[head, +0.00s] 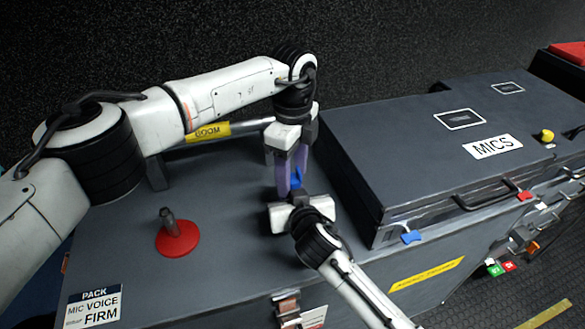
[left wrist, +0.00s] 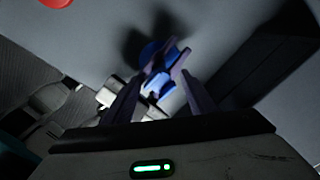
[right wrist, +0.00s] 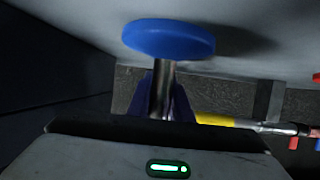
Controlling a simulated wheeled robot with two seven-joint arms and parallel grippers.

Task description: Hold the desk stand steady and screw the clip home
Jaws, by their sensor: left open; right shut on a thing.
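A blue desk stand is in my right gripper (head: 296,194). In the right wrist view its round blue base (right wrist: 168,40) and metal post (right wrist: 163,88) show, with the shut fingers around the post. In the head view a small bright blue part (head: 297,179), possibly the clip, shows between the two grippers. My left gripper (head: 290,180) points down above it, open. In the left wrist view, blue parts (left wrist: 157,84) lie between the open left fingers, beside my right gripper's fingers. Clip and post cannot be told apart clearly, nor whether the left fingers touch anything.
A second stand with a red base (head: 178,240) and grey post stands left on the dark case top (head: 215,270). A BOOM-labelled pole (head: 209,131) lies behind. The raised MICS case (head: 400,160) closes off the right. The front left of the top is clear.

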